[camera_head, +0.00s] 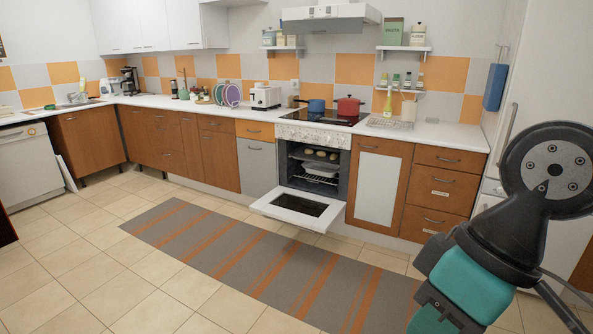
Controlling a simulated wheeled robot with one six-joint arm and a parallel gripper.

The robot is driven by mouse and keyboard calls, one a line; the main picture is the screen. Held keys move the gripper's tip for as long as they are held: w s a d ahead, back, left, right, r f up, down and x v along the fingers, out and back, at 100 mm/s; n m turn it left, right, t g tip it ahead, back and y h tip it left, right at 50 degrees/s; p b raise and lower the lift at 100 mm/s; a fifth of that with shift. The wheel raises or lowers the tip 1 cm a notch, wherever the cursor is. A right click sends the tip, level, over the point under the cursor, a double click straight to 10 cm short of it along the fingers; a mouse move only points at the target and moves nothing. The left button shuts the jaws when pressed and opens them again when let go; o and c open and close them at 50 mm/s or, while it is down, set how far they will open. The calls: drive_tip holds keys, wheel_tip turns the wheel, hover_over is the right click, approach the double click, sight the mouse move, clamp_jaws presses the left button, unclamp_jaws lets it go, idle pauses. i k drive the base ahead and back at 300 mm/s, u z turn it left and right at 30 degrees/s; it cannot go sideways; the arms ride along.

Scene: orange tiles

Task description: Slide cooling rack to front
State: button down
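A flat, pale wire rack, which looks like the cooling rack (388,123), lies on the white counter just right of the stove. It is small in view and its wires are hard to make out. My arm fills the right side of the picture, in the foreground, well apart from the rack. The fingertips of my gripper are not in view, so what they hold cannot be seen.
The oven is open, its white door (266,206) folded down into the floor space, with food on its racks. A blue pot (316,106) and a red pot (347,106) stand on the stove. A striped rug (250,262) lies on clear floor.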

sight(390, 124)
drive_tip(key=u, duration=0.05)
drive_tip(key=i, duration=2.45)
drive_tip(key=z, duration=0.6)
drive_tip(key=i, duration=2.05)
drive_tip(key=z, duration=0.4)
drive_tip(key=i, duration=0.4)
drive_tip(key=z, duration=0.1)
